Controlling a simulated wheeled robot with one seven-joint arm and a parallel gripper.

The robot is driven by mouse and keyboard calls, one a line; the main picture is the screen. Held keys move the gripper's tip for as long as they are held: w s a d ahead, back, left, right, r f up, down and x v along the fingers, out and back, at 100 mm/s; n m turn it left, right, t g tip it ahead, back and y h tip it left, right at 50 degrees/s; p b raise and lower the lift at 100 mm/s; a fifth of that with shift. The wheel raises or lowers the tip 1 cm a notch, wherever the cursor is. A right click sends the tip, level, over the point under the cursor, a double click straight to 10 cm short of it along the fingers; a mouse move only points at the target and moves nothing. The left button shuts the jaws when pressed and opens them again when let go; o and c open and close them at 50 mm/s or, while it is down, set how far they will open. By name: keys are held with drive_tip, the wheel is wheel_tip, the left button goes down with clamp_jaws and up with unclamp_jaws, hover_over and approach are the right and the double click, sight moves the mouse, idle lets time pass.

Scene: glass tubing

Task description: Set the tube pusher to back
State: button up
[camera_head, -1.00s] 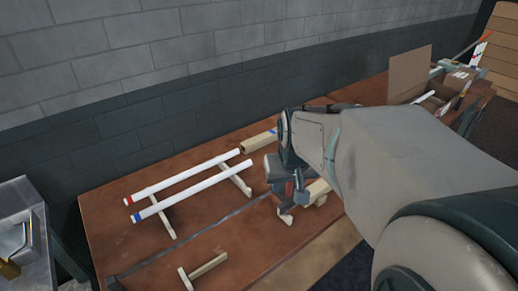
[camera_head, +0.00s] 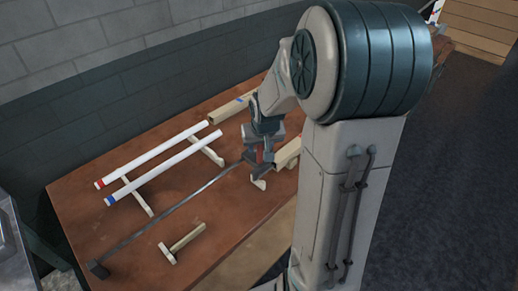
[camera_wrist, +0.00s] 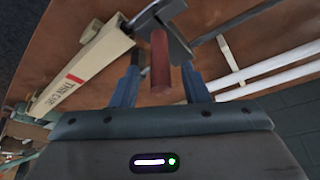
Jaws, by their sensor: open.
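My gripper (camera_head: 259,160) is down at that carriage. In the wrist view my gripper (camera_wrist: 160,88) is open, its blue fingers on either side of the red handle with a gap visible. In the head view my gripper partly hides the handle.
Two white tubes, one red-ended (camera_head: 150,158) and one blue-ended (camera_head: 165,172), lie on cream supports left of the rail. A beige bar with lettering (camera_wrist: 82,62) lies close beside my gripper. A small wooden T-shaped piece (camera_head: 187,237) is at the front. Bare table lies at front left.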

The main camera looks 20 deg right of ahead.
sight(255, 153)
drive_tip(key=shift+x, duration=1.85)
clamp_jaws()
